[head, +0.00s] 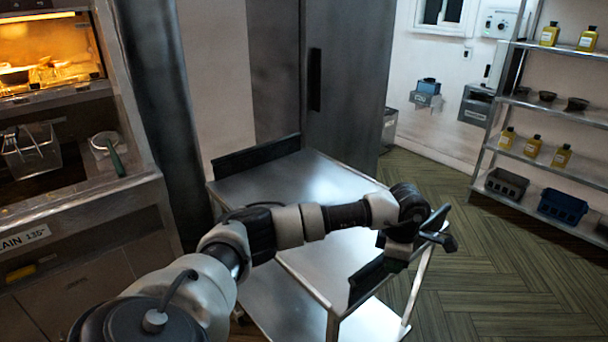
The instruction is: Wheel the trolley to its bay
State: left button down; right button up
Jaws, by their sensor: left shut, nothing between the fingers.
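The steel trolley (315,174) stands in the middle of the head view, with a flat bare top, a lower shelf and dark panels at its back and near right ends. My left arm reaches across in front of it and hides part of its top. My left gripper (440,228) is shut and empty at the trolley's right side, by its near right corner. I cannot tell whether it touches the trolley. My right gripper is out of view. No marked bay can be made out.
A tall steel cabinet (345,75) stands close behind the trolley. A frying counter (75,215) with a basket (32,150) is at the left. A shelf rack (560,100) with yellow bottles and bins stands at the right. The green floor (490,255) between trolley and rack is clear.

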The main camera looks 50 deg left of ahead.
pick_arm(q)
notch_tip(320, 180, down, 4)
jog(key=b, duration=0.2)
jog(key=shift+a+r+b, duration=0.1)
jog(key=shift+b, duration=0.2)
